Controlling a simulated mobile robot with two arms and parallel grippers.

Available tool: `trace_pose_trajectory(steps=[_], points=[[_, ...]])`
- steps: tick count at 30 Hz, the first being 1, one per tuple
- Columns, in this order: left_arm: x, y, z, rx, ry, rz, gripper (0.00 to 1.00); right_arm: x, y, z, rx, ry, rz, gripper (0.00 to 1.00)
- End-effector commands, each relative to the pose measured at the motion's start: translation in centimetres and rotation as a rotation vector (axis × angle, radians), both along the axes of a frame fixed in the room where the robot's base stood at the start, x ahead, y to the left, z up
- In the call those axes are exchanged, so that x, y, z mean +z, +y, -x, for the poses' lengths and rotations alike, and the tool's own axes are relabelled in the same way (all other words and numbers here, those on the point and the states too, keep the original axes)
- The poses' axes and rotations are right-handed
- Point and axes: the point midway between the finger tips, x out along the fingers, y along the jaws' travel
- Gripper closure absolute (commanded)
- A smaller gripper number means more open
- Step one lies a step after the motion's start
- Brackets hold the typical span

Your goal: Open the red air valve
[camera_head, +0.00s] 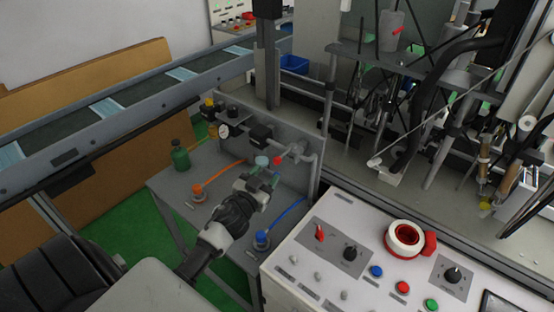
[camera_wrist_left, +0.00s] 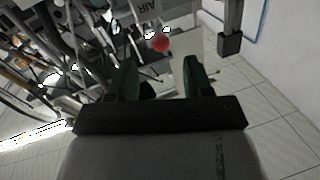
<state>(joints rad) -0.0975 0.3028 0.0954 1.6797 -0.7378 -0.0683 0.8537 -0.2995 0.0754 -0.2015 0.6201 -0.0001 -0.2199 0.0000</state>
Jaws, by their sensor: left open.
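The red air valve knob (camera_head: 278,160) sits at the pipework on the upright grey panel, at the right end of the small grey table. In the left wrist view it is a round red knob (camera_wrist_left: 160,45), just beyond the fingertips and roughly centred between them. My left gripper (camera_head: 267,168) is close to the knob, on its near left side. In the left wrist view the gripper (camera_wrist_left: 158,72) is open, its two dark green fingers apart with nothing between them. I cannot tell the exact gap to the knob. My right gripper is not in view.
A green bottle (camera_head: 180,156), an orange hose (camera_head: 222,173) and a blue hose (camera_head: 285,217) are on the small table. A conveyor (camera_head: 130,103) runs behind.

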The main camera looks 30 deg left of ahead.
Motion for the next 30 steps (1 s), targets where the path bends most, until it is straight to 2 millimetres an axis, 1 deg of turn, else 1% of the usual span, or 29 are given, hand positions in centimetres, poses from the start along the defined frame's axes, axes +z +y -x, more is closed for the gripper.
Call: trace_pose_trajectory(steps=[1,3,6,10,15,23,24,26,30], points=[[0.3,0.2,-1.2,0.002,-0.002,0.0,0.5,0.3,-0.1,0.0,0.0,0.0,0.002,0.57],[0.3,0.3,-2.6,0.001,-0.001,0.0,0.5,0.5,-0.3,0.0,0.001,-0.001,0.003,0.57],[0.2,0.5,-4.4,0.001,0.0,0.001,0.5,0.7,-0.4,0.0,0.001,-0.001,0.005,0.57],[0.1,0.7,-6.1,0.001,0.0,0.001,0.5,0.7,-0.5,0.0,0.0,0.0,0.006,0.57],[0.0,0.8,-7.2,0.001,0.001,0.001,0.5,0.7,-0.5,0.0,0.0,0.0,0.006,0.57],[0.0,0.8,-7.3,0.0,0.001,0.0,0.5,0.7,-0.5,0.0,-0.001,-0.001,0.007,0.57],[0.0,0.8,-7.3,0.0,0.001,0.0,0.51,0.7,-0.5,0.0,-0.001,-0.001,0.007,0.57],[0.0,0.8,-7.3,0.0,0.001,0.0,0.6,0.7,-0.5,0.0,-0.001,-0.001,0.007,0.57],[0.0,0.8,-7.3,0.0,0.001,0.0,0.82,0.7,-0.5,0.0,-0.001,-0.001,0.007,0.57]])
